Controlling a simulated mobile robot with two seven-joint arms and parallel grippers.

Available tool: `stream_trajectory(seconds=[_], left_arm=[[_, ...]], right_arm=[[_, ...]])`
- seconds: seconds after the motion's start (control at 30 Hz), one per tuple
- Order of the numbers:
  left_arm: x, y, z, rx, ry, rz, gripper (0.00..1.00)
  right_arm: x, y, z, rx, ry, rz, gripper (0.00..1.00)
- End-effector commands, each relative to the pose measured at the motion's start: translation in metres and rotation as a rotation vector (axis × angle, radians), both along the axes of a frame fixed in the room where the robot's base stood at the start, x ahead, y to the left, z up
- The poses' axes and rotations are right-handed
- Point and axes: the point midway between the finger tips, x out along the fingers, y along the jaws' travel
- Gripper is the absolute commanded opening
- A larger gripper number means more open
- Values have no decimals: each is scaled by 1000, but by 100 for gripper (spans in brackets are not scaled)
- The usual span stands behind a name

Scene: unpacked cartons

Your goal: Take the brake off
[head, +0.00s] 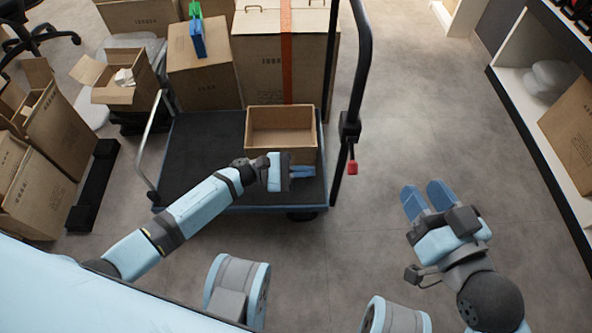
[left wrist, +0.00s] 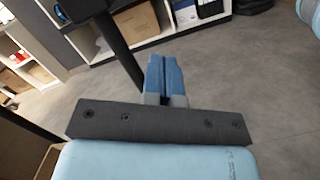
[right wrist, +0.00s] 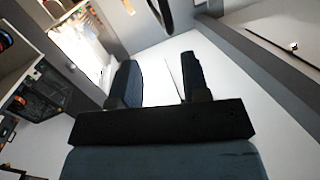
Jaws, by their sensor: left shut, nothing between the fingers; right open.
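A platform trolley with a dark deck (head: 205,140) stands in the middle of the head view. On its black handle post sits a black block (head: 350,128), with a short lever with a red tip (head: 352,167) hanging below it; this looks like the brake. My left gripper (head: 303,171) is shut and empty, left of the red tip and apart from it, in front of the open carton. Its shut fingers (left wrist: 166,75) show in the left wrist view, where no red tip shows. My right gripper (head: 427,198) is open and empty, right of the lever and lower.
An open empty carton (head: 281,131) stands on the trolley, with larger cartons (head: 265,58) behind it. Open cartons (head: 60,120) stand on the left. A white shelf (head: 520,88) with a carton is on the right. The floor (head: 430,100) right of the trolley is clear.

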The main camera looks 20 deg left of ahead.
Motion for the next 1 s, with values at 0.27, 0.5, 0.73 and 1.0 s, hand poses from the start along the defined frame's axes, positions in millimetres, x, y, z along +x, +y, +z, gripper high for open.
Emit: stream_trajectory(seconds=[0.27,0.5,0.73,1.0], left_arm=[[9,-53,13,0,-3,-1,0],[4,-70,32,0,-1,0,0],[3,-73,35,0,0,0,0],[3,-73,35,-1,4,0,0]], right_arm=[[6,-4,2,-36,-67,-2,43],[7,-4,4,-44,-83,0,43],[9,-4,5,-44,-88,-1,43],[8,-4,4,-44,-83,0,43]])
